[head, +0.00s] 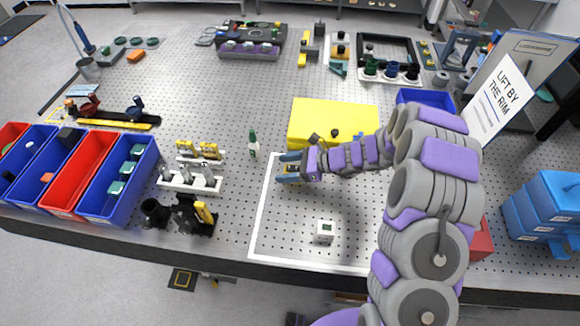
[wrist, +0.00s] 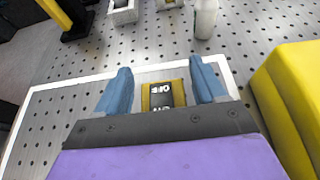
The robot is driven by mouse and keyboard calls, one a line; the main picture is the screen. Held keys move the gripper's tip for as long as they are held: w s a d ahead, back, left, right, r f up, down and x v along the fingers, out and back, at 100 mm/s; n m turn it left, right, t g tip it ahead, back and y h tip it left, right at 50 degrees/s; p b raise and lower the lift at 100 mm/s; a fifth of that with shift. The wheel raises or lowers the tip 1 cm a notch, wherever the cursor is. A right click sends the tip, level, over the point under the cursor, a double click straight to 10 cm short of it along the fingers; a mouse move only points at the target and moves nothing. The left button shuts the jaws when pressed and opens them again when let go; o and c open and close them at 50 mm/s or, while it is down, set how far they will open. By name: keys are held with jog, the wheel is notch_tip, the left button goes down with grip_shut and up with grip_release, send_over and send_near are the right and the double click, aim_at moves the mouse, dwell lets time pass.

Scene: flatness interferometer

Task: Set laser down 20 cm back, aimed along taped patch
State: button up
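My gripper (head: 289,169) is over the back left part of the patch outlined in white tape (head: 264,207). In the wrist view its two blue fingers (wrist: 163,88) stand apart, on either side of a small yellow and black box (wrist: 147,97) with a label on top, which may be the laser. Narrow gaps seem to show between the box and the fingers, so I see no firm grip. The fingers hide much of the box in the head view. I cannot tell whether it rests on the table or which way it is aimed.
A yellow block (head: 330,119) stands close behind and right of my gripper. A small white box with a green display (head: 325,231) stands in the patch's front part. A green-capped white bottle (head: 253,145) and white racks (head: 190,179) are left. The perforated table (head: 190,105) has free room behind.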

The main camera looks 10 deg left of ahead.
jog(key=shift+o, duration=0.6)
jog(key=s+p+v, duration=0.1)
jog(key=p+v, duration=0.1)
jog(key=v, duration=1.2)
jog(key=s+r+n+g+h, duration=0.25)
jog(key=s+r+n, duration=0.3)
jog(key=s, duration=0.35)
jog(key=s+r+n+g+h, duration=0.1)
jog(key=s+r+n+h, duration=0.2)
jog(key=s+r+n, duration=0.4)
jog(key=s+d+r+n+t+h, duration=0.1)
jog(key=s+d+n+h, duration=0.1)
jog(key=s+d+h, duration=0.2)
jog(key=s+d+r+n+t+h, duration=0.1)
jog(key=s+d+r+n+h, duration=0.1)
jog(key=s+d, duration=0.7)
jog(key=s+n+h, duration=0.1)
jog(key=s+h, duration=0.1)
jog(key=s, duration=0.4)
jog(key=shift+d+t, duration=0.35)
